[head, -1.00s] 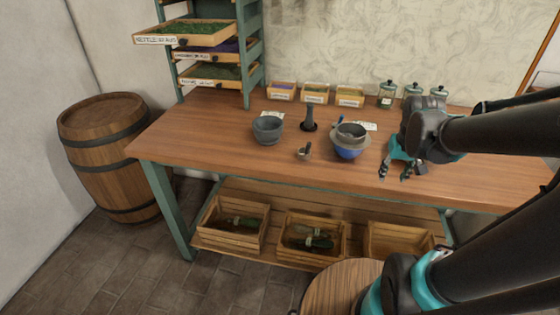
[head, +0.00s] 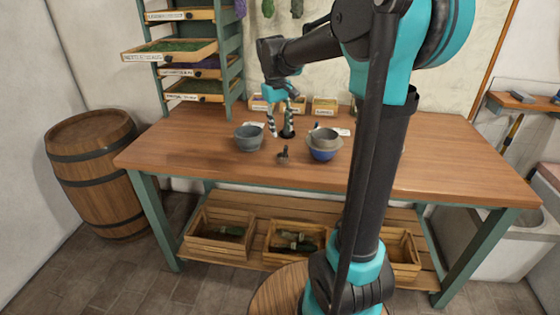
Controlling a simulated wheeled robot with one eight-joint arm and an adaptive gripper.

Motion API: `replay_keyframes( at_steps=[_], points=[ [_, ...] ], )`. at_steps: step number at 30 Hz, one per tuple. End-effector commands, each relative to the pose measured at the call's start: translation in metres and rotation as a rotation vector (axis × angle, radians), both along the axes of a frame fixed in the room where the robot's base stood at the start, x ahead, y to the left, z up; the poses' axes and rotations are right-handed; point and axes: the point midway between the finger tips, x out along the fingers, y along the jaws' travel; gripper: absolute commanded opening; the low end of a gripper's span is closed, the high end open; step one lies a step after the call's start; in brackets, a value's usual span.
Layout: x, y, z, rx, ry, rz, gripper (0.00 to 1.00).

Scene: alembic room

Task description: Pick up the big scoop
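A larger grey scoop-like vessel (head: 324,136) with a short dark handle sits in a blue bowl (head: 322,154) right of the table's middle. A small dark scoop-like piece (head: 283,155) lies nearer the front edge. I cannot tell for certain which is the big scoop. My gripper (head: 281,122) points down with its fingers apart, left of and behind the blue bowl. It is beside or in front of a dark upright piece (head: 288,132) on a round base, which it partly hides. Contact cannot be told. Nothing is seen held.
A grey bowl (head: 249,139) stands left of my gripper. Small labelled boxes (head: 324,106) line the back of the wooden table (head: 450,165). A drawer rack (head: 228,70) stands at the back left. The table's right side is clear. Crates (head: 222,232) are below.

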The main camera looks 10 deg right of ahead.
Motion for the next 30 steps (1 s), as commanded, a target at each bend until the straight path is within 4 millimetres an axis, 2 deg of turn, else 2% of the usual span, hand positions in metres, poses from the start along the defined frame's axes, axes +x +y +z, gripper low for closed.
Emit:
replay_keyframes(
  at_steps=[3, 9, 16, 24, 30],
  points=[
    [0.001, -0.003, -0.025, 0.0, 0.0, -0.001, 0.39],
    [0.002, -0.007, -0.054, 0.0, -0.001, -0.001, 0.39],
    [0.001, -0.008, -0.067, 0.0, -0.001, -0.001, 0.39],
    [-0.003, -0.01, -0.103, 0.0, -0.001, -0.001, 0.39],
    [-0.003, -0.011, -0.114, 0.0, -0.001, -0.001, 0.39]
  ],
)
